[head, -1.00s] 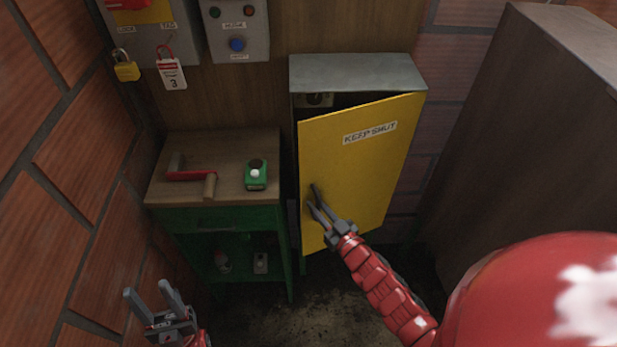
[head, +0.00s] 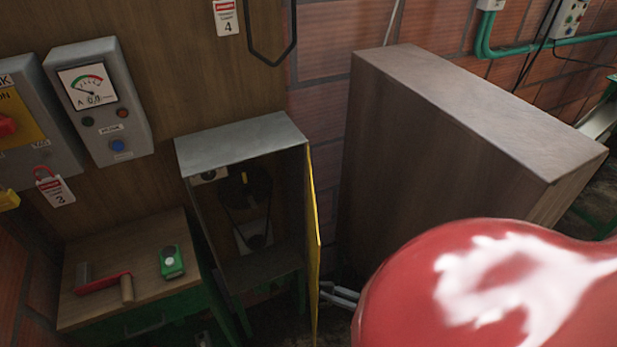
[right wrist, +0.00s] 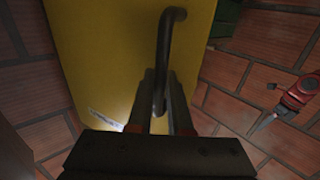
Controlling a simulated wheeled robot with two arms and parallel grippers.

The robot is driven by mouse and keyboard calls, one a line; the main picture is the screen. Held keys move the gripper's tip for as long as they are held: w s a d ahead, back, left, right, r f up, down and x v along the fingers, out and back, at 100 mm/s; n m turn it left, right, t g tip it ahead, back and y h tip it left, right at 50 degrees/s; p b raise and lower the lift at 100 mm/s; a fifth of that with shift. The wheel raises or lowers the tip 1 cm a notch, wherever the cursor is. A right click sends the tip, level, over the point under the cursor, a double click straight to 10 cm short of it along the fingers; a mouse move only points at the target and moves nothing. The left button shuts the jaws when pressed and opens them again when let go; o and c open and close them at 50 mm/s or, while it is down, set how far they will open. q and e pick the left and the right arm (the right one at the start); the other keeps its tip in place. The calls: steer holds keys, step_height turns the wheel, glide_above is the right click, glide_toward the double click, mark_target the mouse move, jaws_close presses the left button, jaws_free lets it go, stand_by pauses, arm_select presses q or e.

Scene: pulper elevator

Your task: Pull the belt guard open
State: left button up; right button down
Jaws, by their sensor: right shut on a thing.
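The yellow belt guard (head: 314,235) stands swung wide open and is seen nearly edge-on at the right side of the grey cabinet (head: 245,145). Inside the cabinet, a belt with an upper pulley (head: 245,185) and a lower pulley (head: 256,238) is exposed. My right gripper (head: 335,292) is at the guard's outer face, partly hidden by my red arm. In the right wrist view, my right gripper (right wrist: 163,78) is shut on the dark bar handle (right wrist: 165,45) of the yellow guard (right wrist: 105,55). My left gripper (right wrist: 264,122) shows small at the right there, its jaw opening unclear.
A large brown box (head: 430,150) stands to the right of the open guard, with a narrow gap between. At left, a wooden-topped bench (head: 130,250) holds a red crank (head: 105,284) and a green device (head: 172,262). Control boxes hang above.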

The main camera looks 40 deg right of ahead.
steer(key=shift+s+d, duration=0.35)
steer(key=shift+d, duration=0.5)
steer(key=shift+s+d, duration=0.35)
steer(key=shift+d, duration=0.45)
steer(key=c, duration=1.2)
jaws_free()
steer(key=shift+c, duration=0.2)
steer(key=o, duration=0.4)
steer(key=shift+w, duration=0.1)
steer(key=shift+r, duration=0.1)
